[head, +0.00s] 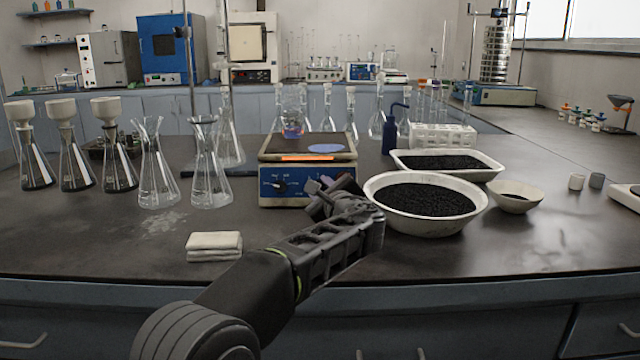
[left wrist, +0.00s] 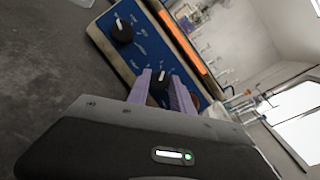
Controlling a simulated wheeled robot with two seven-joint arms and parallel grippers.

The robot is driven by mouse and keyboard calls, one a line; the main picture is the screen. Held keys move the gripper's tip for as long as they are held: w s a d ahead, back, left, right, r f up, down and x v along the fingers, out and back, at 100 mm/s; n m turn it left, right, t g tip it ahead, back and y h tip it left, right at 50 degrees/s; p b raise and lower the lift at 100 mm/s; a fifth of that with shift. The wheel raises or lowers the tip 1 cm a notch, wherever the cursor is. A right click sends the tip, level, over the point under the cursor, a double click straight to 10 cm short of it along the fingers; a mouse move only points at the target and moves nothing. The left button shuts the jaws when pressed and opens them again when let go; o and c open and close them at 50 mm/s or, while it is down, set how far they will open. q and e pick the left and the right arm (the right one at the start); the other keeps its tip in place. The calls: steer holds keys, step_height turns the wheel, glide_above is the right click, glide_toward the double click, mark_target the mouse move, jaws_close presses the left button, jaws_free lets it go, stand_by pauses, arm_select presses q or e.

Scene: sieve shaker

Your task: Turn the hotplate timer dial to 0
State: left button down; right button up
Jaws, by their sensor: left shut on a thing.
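The hotplate (head: 307,190) stands on the bench with its blue front panel facing me. Its left dial (head: 281,186) is uncovered in the head view and also shows in the left wrist view (left wrist: 122,30). Its right dial (left wrist: 158,78) is between my left gripper's lilac fingertips in the left wrist view, its white pointer mark visible. My left gripper (head: 326,187) is shut on this right dial and hides it in the head view. The small panel lettering is too blurred to read. My right gripper is out of view.
A white bowl of black granules (head: 425,200) stands close to the right of my left gripper. A similar tray (head: 490,172) is behind it. Glass flasks (head: 210,165) stand left of the hotplate; folded white cloths (head: 214,246) lie in front.

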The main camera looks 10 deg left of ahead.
arm_select(q)
steer(key=shift+r+n+g+y+p, duration=0.2)
steer(key=shift+n+g+y+p, duration=0.15)
steer(key=shift+n+p, duration=0.55)
steer(key=n+g+p, duration=0.1)
steer(key=n+p, duration=0.1)
steer(key=n, duration=0.1)
steer(key=n+g+p, duration=0.1)
steer(key=n+p, duration=0.2)
steer(key=n, duration=0.1)
steer(key=shift+w+r+g, duration=0.1)
steer(key=shift+r+g, duration=0.1)
steer(key=shift+g, duration=0.15)
steer(key=shift+n+g+p, duration=0.4)
steer(key=shift+n+p, duration=0.55)
steer(key=shift+n, duration=0.15)
steer(key=shift+f+n+h+p, duration=0.15)
steer(key=shift+n+h+p, duration=0.2)
steer(key=shift+n+h, duration=0.2)
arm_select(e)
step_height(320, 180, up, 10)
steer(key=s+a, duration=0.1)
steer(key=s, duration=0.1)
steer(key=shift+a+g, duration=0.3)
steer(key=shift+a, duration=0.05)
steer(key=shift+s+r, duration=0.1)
arm_select(q)
steer(key=c, duration=1.1)
jaws_free()
steer(key=shift+c, duration=0.2)
